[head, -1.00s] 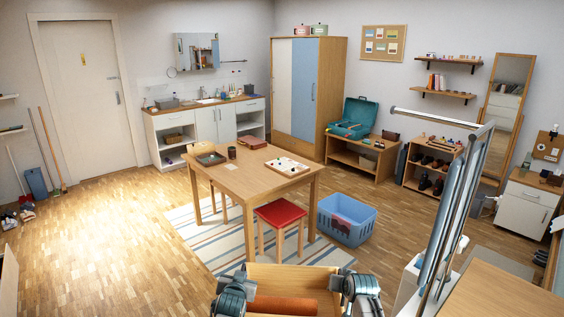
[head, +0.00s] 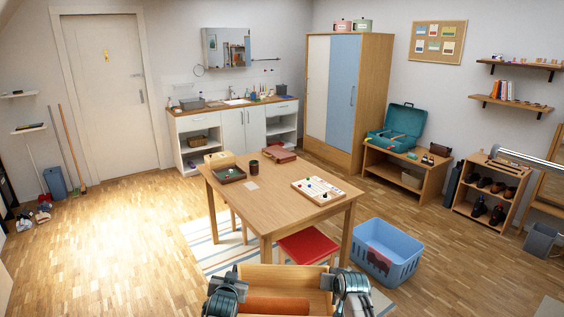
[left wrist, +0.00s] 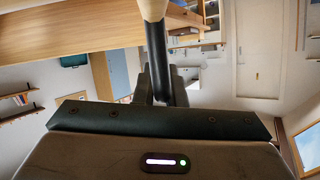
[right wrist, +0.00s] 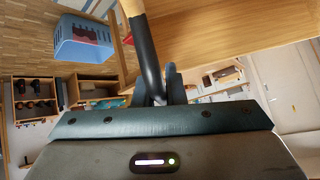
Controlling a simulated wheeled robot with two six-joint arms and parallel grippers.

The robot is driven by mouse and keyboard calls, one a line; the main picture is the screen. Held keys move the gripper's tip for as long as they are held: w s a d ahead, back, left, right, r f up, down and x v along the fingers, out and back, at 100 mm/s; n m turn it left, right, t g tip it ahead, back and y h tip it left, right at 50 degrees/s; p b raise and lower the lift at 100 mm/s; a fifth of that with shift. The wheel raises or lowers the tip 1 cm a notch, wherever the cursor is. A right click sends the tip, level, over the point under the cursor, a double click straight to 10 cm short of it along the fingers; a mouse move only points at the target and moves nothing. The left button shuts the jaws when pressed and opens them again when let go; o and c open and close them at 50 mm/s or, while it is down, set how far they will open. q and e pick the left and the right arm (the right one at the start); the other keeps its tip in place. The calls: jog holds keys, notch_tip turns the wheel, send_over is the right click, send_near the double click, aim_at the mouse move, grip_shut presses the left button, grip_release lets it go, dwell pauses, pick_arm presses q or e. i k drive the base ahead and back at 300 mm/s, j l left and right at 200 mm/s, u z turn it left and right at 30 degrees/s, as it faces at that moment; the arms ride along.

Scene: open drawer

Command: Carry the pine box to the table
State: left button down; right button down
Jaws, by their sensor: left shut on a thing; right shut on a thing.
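The pine box (head: 288,281), an open pale wooden box, is held at the bottom of the head view, with a rust-red roll-shaped thing (head: 275,306) inside.
On the table are a green-lined tray (head: 230,174), a dark cup (head: 254,166) and a white game board (head: 318,191); its near middle is bare. A red stool (head: 308,247) stands at the near edge. A blue crate (head: 387,252) lies right.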

aim_at(266, 200)
jog(key=i+l+u, duration=0.25)
jog(key=i+l, duration=0.15)
jog(key=i, duration=0.55)
jog(key=i+l+u, duration=0.2)
jog(key=i+l, duration=0.4)
jog(key=i, duration=0.3)
jog(key=i+l+u, duration=0.25)
jog(key=i+l, duration=0.5)
jog(key=i, duration=0.05)
